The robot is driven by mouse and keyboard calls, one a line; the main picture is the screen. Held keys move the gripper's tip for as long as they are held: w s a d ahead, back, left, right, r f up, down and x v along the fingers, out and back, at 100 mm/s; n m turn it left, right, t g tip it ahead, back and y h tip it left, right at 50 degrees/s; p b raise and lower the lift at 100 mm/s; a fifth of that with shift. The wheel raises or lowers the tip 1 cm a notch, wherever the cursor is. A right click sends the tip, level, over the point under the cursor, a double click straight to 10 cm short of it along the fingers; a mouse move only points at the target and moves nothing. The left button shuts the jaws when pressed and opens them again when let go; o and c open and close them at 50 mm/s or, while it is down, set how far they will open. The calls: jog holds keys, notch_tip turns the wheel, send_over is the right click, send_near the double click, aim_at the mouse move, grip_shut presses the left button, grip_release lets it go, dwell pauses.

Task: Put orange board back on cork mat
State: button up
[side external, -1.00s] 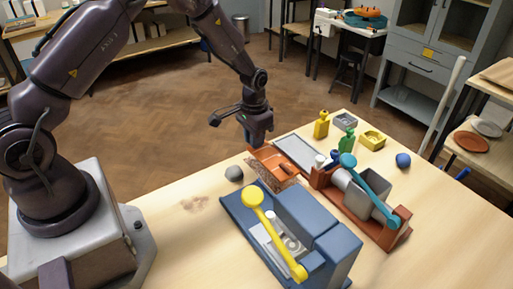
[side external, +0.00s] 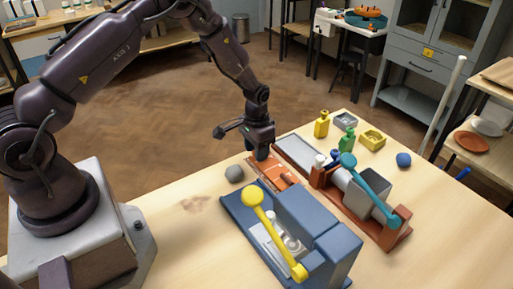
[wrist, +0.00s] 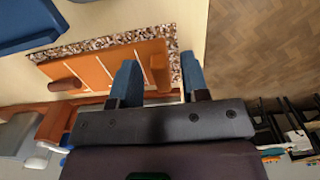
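The flat orange board (side external: 284,178), with pale stripes across it, lies over the speckled cork mat (side external: 259,172). In the wrist view the orange board (wrist: 95,68) looks flat, with the cork mat (wrist: 105,39) showing as a border along its upper and right edges. A brown cylinder lies on the board. My gripper (side external: 262,154) is low at the far end of the board. In the wrist view the gripper (wrist: 160,68) has its blue fingers apart, the left one overlapping the board and the right one past its edge. Whether a finger touches the board cannot be told.
A blue fixture with a yellow lever (side external: 255,200) stands in front of the mat. A rust-coloured fixture with a teal lever (side external: 372,180) is to the right. A grey lump (side external: 234,173) lies left of the mat. Small bottles (side external: 322,124) stand farther back.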

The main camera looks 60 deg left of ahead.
notch_tip(320, 180, up, 20)
jog(key=s+d+r+t, duration=0.1)
jog(key=s+d, duration=0.1)
jog(key=s, duration=0.1)
jog(key=s+d+r+t, duration=0.2)
jog(key=s+r, duration=0.5)
jog(key=r, duration=0.2)
jog(key=s+d+r+t, duration=0.1)
jog(key=s, duration=0.6)
jog(key=s+d+r+t, duration=0.1)
jog(key=s+d+r, duration=0.1)
jog(key=s, duration=0.5)
jog(key=shift+s+r+t, duration=0.3)
jog(key=shift+d, duration=0.1)
